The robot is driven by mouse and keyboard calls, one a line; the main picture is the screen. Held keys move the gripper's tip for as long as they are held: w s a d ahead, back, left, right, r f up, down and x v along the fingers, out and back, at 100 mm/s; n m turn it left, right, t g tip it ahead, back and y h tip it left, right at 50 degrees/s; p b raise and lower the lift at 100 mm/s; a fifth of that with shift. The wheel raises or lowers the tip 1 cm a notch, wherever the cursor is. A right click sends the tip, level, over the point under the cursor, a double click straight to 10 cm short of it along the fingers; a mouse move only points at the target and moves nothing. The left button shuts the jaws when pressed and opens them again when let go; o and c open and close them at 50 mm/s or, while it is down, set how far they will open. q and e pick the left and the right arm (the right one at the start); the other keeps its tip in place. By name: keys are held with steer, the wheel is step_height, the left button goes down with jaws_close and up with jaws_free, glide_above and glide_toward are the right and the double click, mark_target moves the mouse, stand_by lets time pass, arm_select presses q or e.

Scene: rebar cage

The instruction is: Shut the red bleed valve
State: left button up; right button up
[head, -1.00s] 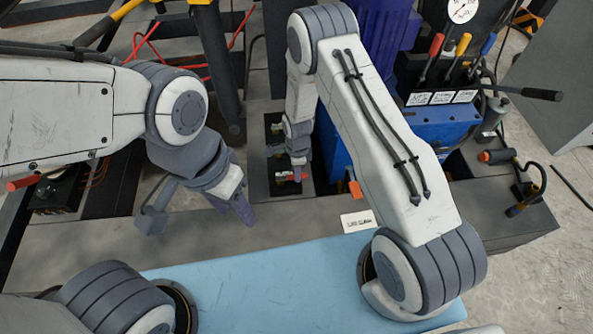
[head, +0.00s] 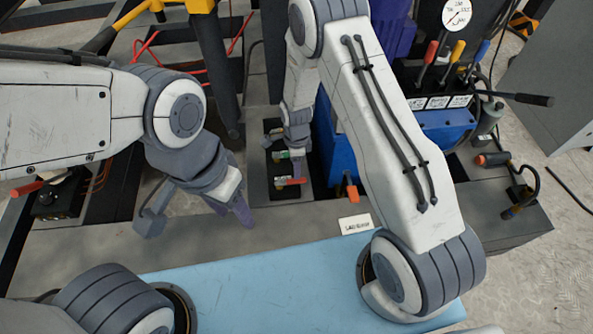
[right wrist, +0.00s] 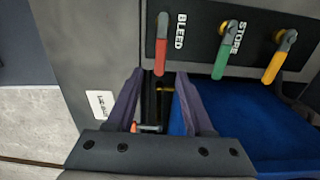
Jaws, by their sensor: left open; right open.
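The red bleed valve handle (head: 290,181) lies crosswise on a dark valve panel (head: 281,195) in the head view. In the right wrist view the red handle (right wrist: 161,45) hangs straight down beside the word BLEED. My right gripper (right wrist: 159,73) is open; the handle's free end shows between its fingertips in the picture, and I cannot tell the depth between them. My left gripper (head: 197,219) is open and empty, left of the panel.
A green STORE handle (right wrist: 222,50) and a yellow handle (right wrist: 280,55) sit beside the red one. A blue unit (head: 338,150) with several levers stands right of the panel. A white label (head: 355,224) lies on the grey front ledge. A light blue surface (head: 270,280) is in front.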

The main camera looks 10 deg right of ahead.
step_height(320, 180, up, 4)
steer(key=shift+f+p, duration=0.15)
steer(key=shift+p, duration=0.15)
stand_by(0.3)
